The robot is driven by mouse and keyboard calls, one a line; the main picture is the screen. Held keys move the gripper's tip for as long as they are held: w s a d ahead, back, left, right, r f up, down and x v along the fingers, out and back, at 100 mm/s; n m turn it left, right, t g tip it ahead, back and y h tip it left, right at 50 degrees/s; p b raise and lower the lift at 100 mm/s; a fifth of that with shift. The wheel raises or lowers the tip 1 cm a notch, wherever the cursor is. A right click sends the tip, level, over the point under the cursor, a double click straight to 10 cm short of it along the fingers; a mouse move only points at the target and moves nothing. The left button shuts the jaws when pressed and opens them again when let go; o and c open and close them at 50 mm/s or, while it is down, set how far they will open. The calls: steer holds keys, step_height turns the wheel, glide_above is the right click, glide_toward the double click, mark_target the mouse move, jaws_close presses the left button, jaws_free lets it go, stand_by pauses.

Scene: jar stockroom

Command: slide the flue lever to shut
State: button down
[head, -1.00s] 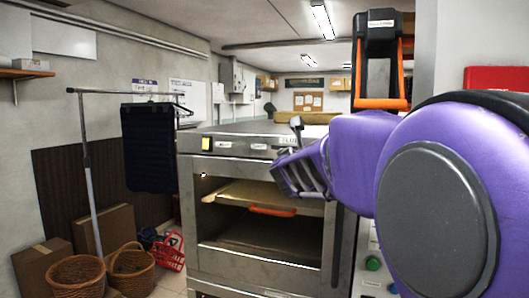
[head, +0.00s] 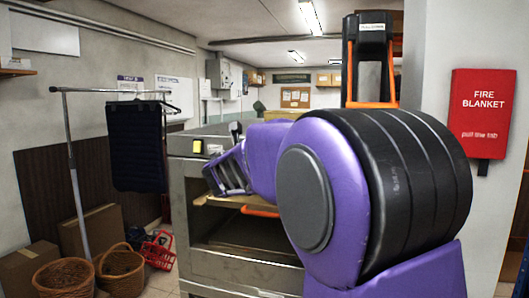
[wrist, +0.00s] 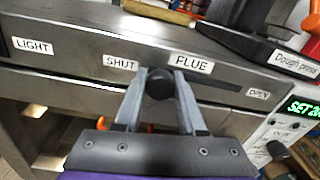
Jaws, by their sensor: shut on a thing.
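The flue lever's round black knob (wrist: 160,84) sits in a dark slot on the oven's front panel, between the SHUT label (wrist: 120,63) and the OPEN label (wrist: 259,94). It is nearer SHUT, just below and left of the FLUE label (wrist: 194,63). My gripper (wrist: 161,80) is shut on the knob, one grey finger on each side. In the head view my gripper (head: 228,172) is at the upper front of the steel oven (head: 185,200). There the knob is hidden behind it.
The oven's open chamber with an orange-handled tray (head: 261,211) lies below my gripper. A dough press (wrist: 260,42) stands above the panel at right. A clothes rack (head: 68,150) and baskets (head: 121,272) are at left. A red fire blanket box (head: 481,113) hangs at right.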

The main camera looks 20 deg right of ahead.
steer(key=shift+a+r, duration=0.15)
steer(key=shift+a, duration=0.05)
steer(key=c, duration=0.6)
jaws_free()
steer(key=shift+w+a, duration=0.1)
steer(key=shift+w, duration=0.05)
steer(key=shift+o, duration=0.5)
